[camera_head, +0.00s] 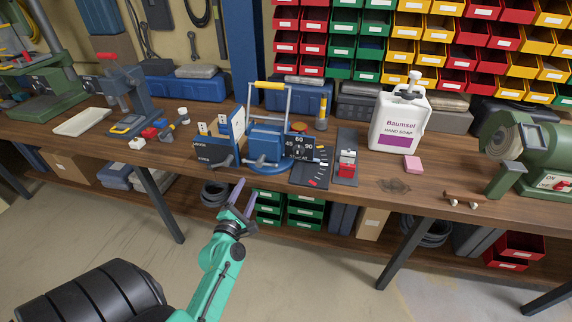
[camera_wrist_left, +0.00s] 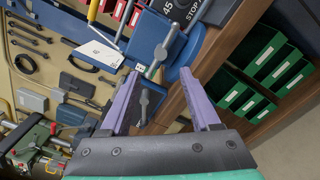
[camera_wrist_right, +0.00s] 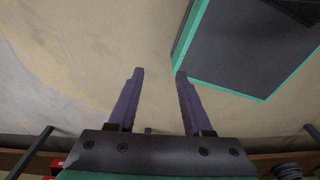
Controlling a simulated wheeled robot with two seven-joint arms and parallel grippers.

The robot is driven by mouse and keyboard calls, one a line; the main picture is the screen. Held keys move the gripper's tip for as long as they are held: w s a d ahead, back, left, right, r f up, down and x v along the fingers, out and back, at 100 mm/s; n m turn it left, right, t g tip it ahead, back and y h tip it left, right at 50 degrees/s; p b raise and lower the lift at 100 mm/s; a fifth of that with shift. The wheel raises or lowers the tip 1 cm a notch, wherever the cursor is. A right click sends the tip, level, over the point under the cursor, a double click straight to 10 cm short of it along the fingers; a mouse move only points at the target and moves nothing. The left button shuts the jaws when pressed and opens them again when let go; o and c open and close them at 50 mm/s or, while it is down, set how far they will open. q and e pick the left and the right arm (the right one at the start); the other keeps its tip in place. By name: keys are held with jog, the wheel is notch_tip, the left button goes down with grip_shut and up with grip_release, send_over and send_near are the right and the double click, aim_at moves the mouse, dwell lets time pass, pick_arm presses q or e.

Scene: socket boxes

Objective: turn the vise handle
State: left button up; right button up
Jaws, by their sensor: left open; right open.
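A blue vise-like fixture (camera_head: 268,133) stands at the bench's front edge in the head view. A grey handle (camera_head: 262,161) sits on its front; it also shows in the left wrist view (camera_wrist_left: 164,45). A second grey handle (camera_head: 223,162) is to its left, also in the left wrist view (camera_wrist_left: 144,104). I cannot tell for sure which is the vise handle. My left gripper (camera_head: 246,187) is open and empty, below and in front of the bench edge, apart from both handles. My right gripper (camera_wrist_right: 159,72) is open and empty over the floor, outside the head view.
Green bins (camera_head: 290,208) are on the shelf below. The floor before the bench is free.

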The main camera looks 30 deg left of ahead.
pick_arm(q)
send_near(259, 165)
jog(key=w+a, duration=0.1)
jog(key=x, duration=0.9)
jog(key=shift+w+d, duration=0.15)
jog(key=shift+w, duration=0.05)
jog(key=shift+w+f, duration=0.1)
jog(key=shift+w, duration=0.1)
jog(key=c, duration=0.8)
grip_shut()
pick_arm(e)
jog(key=shift+w+a+r, duration=0.3)
jog(key=shift+w+a, duration=0.1)
jog(key=shift+w, duration=0.1)
